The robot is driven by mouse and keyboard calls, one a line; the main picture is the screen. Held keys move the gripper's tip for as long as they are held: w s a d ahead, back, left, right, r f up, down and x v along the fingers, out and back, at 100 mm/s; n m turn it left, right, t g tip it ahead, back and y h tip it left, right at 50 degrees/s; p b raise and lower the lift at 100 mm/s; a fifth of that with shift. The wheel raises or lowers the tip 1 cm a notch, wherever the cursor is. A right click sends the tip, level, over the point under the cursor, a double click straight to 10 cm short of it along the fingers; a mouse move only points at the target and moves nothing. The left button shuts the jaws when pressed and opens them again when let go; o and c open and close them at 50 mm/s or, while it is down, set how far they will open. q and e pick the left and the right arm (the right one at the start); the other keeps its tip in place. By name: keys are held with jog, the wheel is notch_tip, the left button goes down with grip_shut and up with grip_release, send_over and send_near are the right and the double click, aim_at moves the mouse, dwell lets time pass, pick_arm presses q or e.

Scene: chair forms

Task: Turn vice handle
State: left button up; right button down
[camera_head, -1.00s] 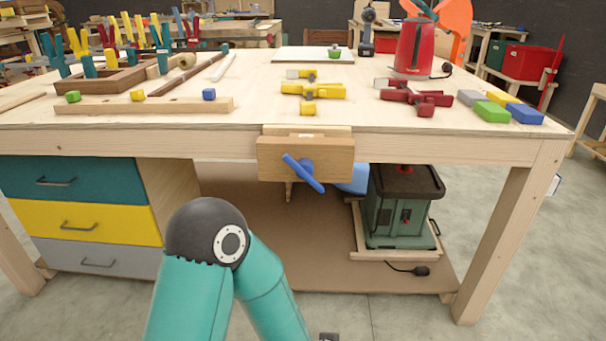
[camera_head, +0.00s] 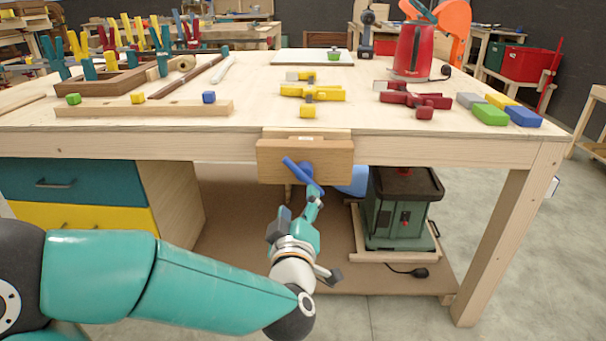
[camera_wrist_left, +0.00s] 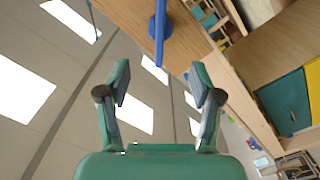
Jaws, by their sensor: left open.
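The wooden vice (camera_head: 340,161) is fixed to the front edge of the workbench. Its blue handle (camera_head: 296,169) is a bar slanting down to the right from a round hub on the vice face. My left gripper (camera_head: 302,207) is just below the handle, pointing up at it. In the left wrist view, the gripper (camera_wrist_left: 160,82) is open with nothing between its teal fingers. There the blue handle (camera_wrist_left: 160,40) lies ahead of the fingertips, roughly centred between them, apart from both. My right gripper is not in view.
The workbench top (camera_head: 240,127) holds yellow and red clamps, coloured blocks and a red kettle (camera_head: 410,48). A green machine (camera_head: 390,215) stands on the lower shelf, right of the gripper. Teal and yellow drawers (camera_head: 75,185) are at the left.

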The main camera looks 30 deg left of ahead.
aim_at(302, 177)
pick_arm(q)
jog(key=x, duration=1.1)
jog(key=shift+w+b, duration=0.2)
jog(key=shift+b, duration=0.2)
jog(key=c, duration=1.1)
